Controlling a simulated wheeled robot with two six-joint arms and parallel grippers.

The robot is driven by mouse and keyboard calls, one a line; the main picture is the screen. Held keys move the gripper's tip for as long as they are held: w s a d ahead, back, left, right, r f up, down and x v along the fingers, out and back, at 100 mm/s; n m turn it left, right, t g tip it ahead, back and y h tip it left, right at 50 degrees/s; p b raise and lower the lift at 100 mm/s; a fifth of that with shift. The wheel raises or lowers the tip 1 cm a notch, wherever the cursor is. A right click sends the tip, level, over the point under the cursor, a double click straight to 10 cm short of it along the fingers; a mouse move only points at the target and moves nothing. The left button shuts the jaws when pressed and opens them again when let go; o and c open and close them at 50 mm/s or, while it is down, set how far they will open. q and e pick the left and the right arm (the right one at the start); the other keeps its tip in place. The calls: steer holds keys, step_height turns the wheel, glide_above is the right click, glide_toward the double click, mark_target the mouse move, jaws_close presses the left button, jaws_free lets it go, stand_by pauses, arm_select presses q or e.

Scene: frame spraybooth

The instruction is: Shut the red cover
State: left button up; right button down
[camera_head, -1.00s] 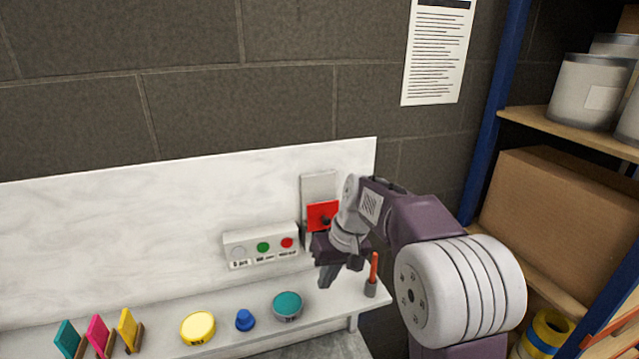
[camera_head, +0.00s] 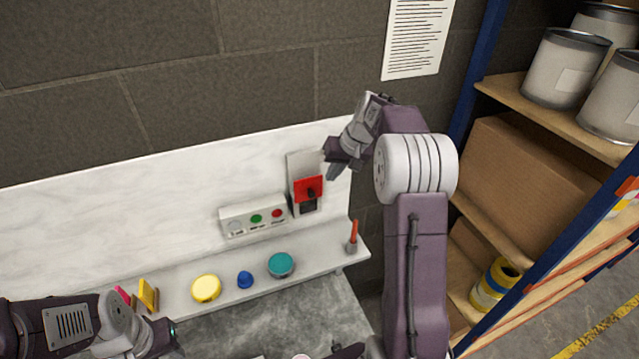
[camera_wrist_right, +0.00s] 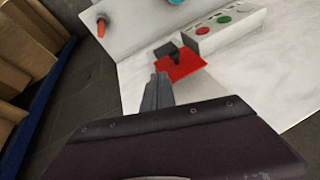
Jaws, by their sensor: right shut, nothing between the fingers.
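The red cover (camera_head: 307,189) is a flat red plate on the upright grey switch plate (camera_head: 301,163) against the white backboard. A dark part shows on it and a dark block below it. In the right wrist view the red cover (camera_wrist_right: 186,66) appears to jut out from the board. My right gripper (camera_head: 332,172) is shut and empty, just right of and above the cover, seemingly apart from it. Its closed fingers (camera_wrist_right: 157,90) point toward the cover in the wrist view. My left gripper (camera_head: 172,344) is at the bottom left, far from the cover; its jaws are unclear.
A button box (camera_head: 254,215) stands left of the switch. On the shelf are a yellow disc (camera_head: 206,289), a blue knob (camera_head: 245,280), a teal disc (camera_head: 281,265) and an orange-handled tool (camera_head: 353,236). A rack with cans and a carton (camera_head: 520,172) stands at right.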

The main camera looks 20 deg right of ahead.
mark_target(310, 192)
steer(key=w+a+f+p, duration=0.1)
steer(key=a+f+p, duration=0.1)
steer(key=f, duration=0.3)
steer(key=shift+w+a, duration=0.35)
steer(key=shift+a, duration=0.3)
steer(key=shift+f, duration=0.15)
step_height(310, 192, down, 9)
steer(key=b, duration=0.7)
steer(key=shift+s+b, duration=0.25)
steer(key=shift+b, duration=0.05)
